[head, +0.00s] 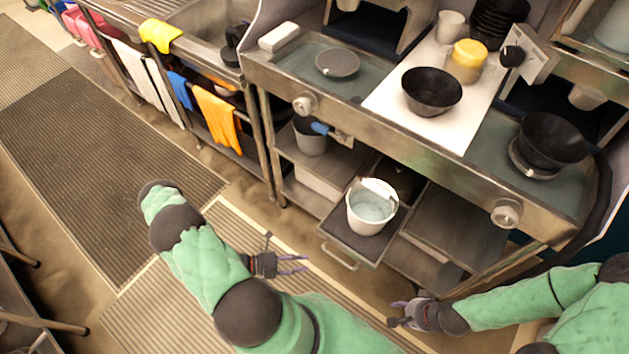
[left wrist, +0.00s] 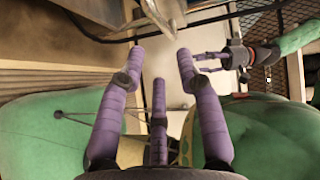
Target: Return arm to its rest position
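My left gripper (head: 292,265) is in the lower middle of the head view, over the ribbed floor mat, left of the pulled-out drawer. In the left wrist view its purple fingers (left wrist: 160,70) are spread apart with nothing between them. My right gripper (head: 398,314) is at the lower right of the head view, in front of the counter and below the drawer. It also shows at the upper right of the left wrist view (left wrist: 203,63), with its fingers apart and nothing seen between them. Both grippers are clear of the counter and the drawer.
The pulled-out drawer (head: 338,232) holds a white bucket (head: 370,207) and juts out between my arms. On the counter stand a black bowl (head: 432,91), a yellow-lidded jar (head: 467,60) and a black pan (head: 551,139). The floor mat (head: 150,300) on the left is clear.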

